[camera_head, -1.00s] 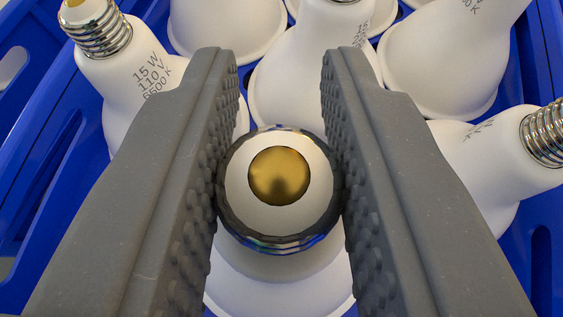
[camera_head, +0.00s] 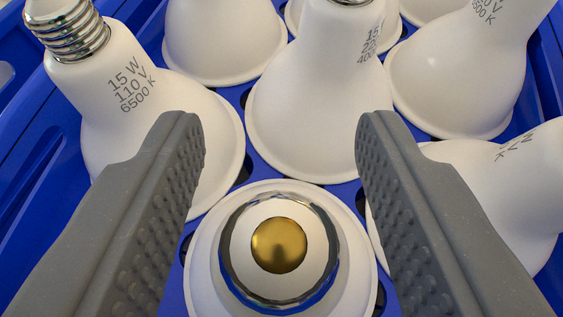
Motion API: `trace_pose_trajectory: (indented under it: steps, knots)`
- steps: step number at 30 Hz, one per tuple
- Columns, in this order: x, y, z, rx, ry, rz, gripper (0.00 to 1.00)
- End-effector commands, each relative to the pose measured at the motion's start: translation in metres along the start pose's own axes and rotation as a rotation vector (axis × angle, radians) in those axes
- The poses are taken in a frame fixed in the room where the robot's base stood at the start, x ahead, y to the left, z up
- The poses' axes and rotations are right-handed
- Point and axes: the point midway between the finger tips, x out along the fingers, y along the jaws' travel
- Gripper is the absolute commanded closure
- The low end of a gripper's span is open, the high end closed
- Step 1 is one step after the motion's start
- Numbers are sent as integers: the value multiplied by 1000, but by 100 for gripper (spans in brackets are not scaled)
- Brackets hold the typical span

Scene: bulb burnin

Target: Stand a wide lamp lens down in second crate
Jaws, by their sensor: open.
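A white wide lamp (camera_head: 208,262) stands below my gripper, lens end down, its metal cap with a brass-coloured contact facing the camera. It stands among other lamps in a blue crate (camera_head: 40,205). My gripper (camera_head: 281,140) is open and empty. Its two grey, studded fingers are on either side of the lamp, with a gap to each side of its cap. The lower part of the lamp is cut off by the picture's bottom edge.
Several white lamps crowd the crate: a tilted one marked 15 W, 110 V, 6500 K (camera_head: 130,105) at left, one behind the fingers (camera_head: 305,110), others at back and one leaning at right (camera_head: 500,190). Free room between them is small.

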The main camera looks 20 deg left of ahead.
Motion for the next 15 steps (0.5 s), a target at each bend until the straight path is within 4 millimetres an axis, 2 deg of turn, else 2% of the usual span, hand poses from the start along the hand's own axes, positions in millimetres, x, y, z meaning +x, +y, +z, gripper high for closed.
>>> trace_pose_trajectory:
  steps: [5, 15]
  knots:
    - [-20, 0, -2, 1, 1, 0, 55]
    - [-76, 0, -3, 1, 3, 0, 55]
